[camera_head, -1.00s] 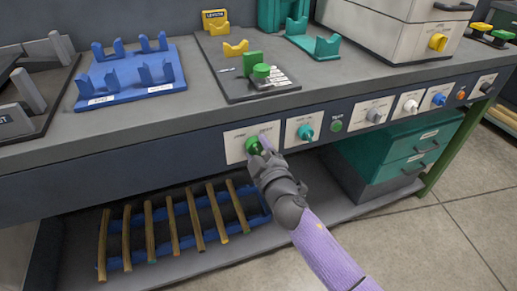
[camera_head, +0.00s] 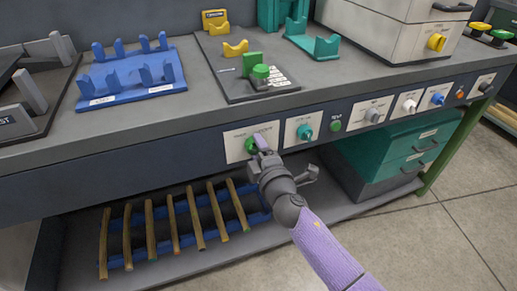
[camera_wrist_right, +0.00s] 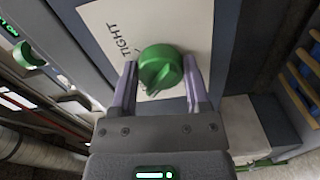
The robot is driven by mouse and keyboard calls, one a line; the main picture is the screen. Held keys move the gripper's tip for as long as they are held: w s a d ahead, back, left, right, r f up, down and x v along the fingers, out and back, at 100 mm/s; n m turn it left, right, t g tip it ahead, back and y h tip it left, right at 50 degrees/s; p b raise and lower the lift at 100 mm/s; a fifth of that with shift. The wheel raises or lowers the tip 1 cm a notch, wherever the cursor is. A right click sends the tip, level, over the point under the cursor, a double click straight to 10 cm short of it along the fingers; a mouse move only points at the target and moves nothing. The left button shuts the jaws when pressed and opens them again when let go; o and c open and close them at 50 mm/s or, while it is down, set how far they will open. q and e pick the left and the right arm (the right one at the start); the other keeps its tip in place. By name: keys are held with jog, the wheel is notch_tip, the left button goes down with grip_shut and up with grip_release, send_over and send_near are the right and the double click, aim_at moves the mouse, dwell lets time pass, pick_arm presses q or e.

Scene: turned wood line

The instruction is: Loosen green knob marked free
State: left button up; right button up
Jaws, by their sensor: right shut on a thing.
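The green knob (camera_head: 250,146) sits on a white label plate on the front panel of the bench. In the right wrist view, the green knob (camera_wrist_right: 160,68) has a raised grip ridge, and the word TIGHT reads on the plate beside it. The other marking is partly hidden. My right gripper (camera_head: 259,145) is at the panel, with its lilac fingers on either side of the knob, shut on it. In the wrist view the gripper (camera_wrist_right: 160,75) straddles the knob. My left gripper is out of view.
More knobs, including a teal one (camera_head: 305,132), and a green button (camera_head: 336,126) line the panel to the right. A blue rack (camera_head: 130,80) stands on the bench top. Turned wood sticks (camera_head: 174,225) lie on the lower shelf beside teal drawers (camera_head: 405,150).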

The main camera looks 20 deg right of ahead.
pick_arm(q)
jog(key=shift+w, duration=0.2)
pick_arm(e)
jog(key=shift+f, duration=0.1)
jog(key=o, duration=1.3)
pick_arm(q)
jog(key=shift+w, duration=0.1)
pick_arm(e)
jog(key=shift+s, duration=0.1)
